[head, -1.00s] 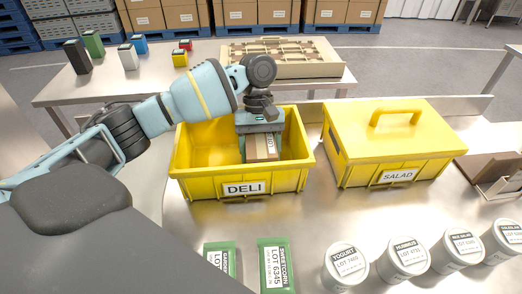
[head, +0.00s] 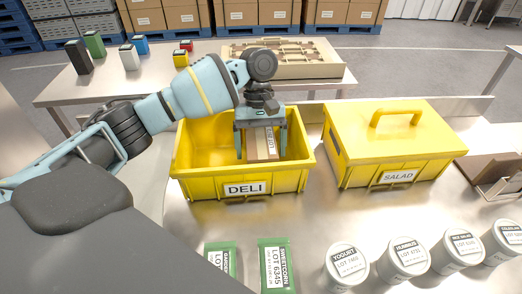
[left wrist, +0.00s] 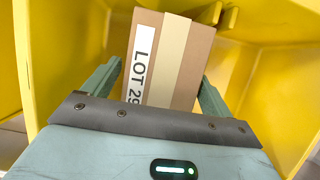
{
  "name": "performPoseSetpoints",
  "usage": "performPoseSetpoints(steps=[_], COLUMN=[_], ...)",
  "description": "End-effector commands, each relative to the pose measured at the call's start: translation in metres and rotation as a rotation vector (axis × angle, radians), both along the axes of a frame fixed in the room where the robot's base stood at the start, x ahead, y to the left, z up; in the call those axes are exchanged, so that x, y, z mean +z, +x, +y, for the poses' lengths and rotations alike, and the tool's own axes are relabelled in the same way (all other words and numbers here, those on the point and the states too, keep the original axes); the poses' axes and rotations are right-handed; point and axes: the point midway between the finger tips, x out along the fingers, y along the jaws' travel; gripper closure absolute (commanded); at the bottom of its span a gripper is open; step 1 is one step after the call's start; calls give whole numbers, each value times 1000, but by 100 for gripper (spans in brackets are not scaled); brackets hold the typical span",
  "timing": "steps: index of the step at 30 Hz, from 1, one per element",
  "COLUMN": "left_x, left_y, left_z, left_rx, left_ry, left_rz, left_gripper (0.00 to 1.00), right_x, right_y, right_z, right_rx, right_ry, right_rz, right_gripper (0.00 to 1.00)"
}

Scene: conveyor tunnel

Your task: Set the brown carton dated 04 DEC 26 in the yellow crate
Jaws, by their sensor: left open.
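The yellow crate (head: 205,182), labelled DELI, stands open on the metal counter. A brown carton (head: 262,149) with a white label and a tan tape strip is inside the crate, toward its right part. In the left wrist view the carton (left wrist: 181,55) shows LOT and the start of a number; its date is not readable. My left gripper (head: 261,146) is open above the crate. Its fingers stand apart on either side of the carton, with gaps visible. My right gripper is not in view.
A closed yellow SALAD crate (head: 360,158) stands to the right. A table behind holds small coloured boxes (head: 94,44) and a beige tray (head: 284,66).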

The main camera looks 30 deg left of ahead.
Motion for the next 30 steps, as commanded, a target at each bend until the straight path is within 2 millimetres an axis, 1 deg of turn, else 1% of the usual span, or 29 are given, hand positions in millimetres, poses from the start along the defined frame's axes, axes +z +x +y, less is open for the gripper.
performPoseSetpoints(steps=[1,7,9,12,15,21,25,30], left_x=[11,49,65,80,92,100,99,99], left_y=[3,16,20,25,29,32,33,32], left_z=[2,10,14,18,21,24,24,24], left_rx=[1,1,1,2,1,0,-1,-1], left_ry=[-1,-2,-1,-1,-1,-1,-2,-2], left_rz=[-5,-5,-7,-7,-5,-2,0,0], left_gripper=[15,15,15,15,15,15,15,15], right_x=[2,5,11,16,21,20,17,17], right_y=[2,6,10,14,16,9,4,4], right_z=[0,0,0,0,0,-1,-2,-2], right_rx=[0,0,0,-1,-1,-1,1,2], right_ry=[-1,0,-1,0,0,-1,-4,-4], right_rz=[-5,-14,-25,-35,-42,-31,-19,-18], right_gripper=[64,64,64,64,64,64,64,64])
